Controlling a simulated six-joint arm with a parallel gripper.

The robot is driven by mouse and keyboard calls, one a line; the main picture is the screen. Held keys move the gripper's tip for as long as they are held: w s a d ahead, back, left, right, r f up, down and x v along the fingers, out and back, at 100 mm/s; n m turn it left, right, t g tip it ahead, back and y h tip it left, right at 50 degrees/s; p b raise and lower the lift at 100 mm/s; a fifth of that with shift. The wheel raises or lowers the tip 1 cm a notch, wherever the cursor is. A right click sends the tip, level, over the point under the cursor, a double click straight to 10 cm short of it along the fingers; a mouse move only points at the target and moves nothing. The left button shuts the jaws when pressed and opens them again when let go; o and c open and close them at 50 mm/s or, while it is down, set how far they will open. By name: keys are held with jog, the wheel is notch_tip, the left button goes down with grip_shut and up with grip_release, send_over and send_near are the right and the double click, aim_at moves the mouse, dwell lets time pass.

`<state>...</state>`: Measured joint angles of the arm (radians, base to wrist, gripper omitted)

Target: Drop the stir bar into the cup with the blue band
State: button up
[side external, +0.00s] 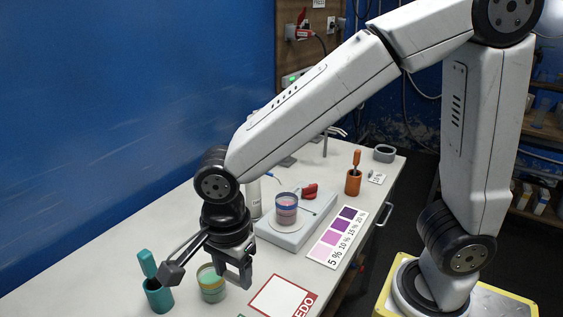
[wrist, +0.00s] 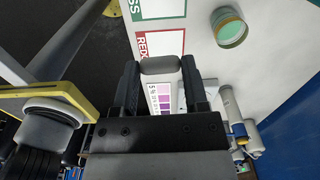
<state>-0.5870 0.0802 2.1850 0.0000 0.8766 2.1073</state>
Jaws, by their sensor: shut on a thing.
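My gripper (wrist: 160,68) is shut on the stir bar (wrist: 161,65), a grey rounded bar held crosswise between the fingertips. In the side view my gripper (side external: 240,276) hangs above the bench, and the bar cannot be made out there. The cup with the blue band (side external: 287,212) stands upright on a pale flat-topped device, behind and to the right of my gripper. It holds something pinkish. I cannot make this cup out in the wrist view.
A cup with a yellowish band and green contents (side external: 211,284) stands close left of my gripper; it also shows in the wrist view (wrist: 230,29). A teal holder (side external: 158,296) is farther left. A red-framed card (side external: 283,299) and purple colour chart (side external: 336,238) lie flat on the bench.

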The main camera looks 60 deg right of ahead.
jog(key=shift+r, duration=0.85)
jog(key=shift+w+d+r, duration=0.2)
jog(key=shift+d+r, duration=0.05)
jog(key=w+d, duration=0.6)
jog(key=d, duration=0.1)
send_over(287, 209)
jog(key=w+d, duration=0.2)
jog(key=d, duration=0.2)
jog(key=f, duration=0.5)
jog(key=shift+s+d+f, duration=0.1)
jog(key=shift+s+f, duration=0.05)
jog(key=shift+s, duration=0.05)
jog(key=shift+f, duration=0.1)
jog(key=shift+f, duration=2.85)
